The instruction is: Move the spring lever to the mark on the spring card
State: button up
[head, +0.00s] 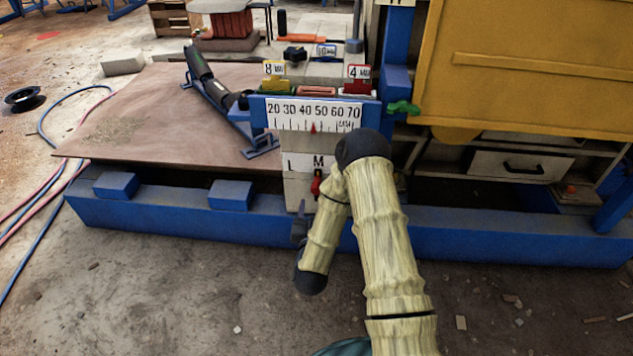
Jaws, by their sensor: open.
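The spring card (303,163) is a white plate with the letters L and M, on the front of the machine below the number scale. Its right part is hidden behind my arm. A small red lever knob (317,184), which looks like the spring lever, is just below the M. My arm covers what lies to its right. My gripper (299,228) is a dark shape low in front of the blue base beam, below and left of the red knob. It is open and appears apart from the knob. Its fingers are small and partly hidden.
A white scale (288,115) marked 20 to 70 has a red pointer (313,128) between 40 and 50. A green handle (403,107) sticks out right of it. A blue beam (150,208) runs along the front. The floor before it is mostly clear.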

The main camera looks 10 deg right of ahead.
aim_at(317, 184)
jog(key=b+x, duration=0.3)
jog(key=x, duration=0.5)
jog(key=shift+w+d, duration=0.2)
jog(key=shift+w, duration=0.15)
jog(key=shift+w+d+r, duration=0.1)
jog(key=shift+w+r, duration=0.05)
jog(key=shift+w, duration=0.3)
jog(key=shift+c, duration=0.4)
grip_shut()
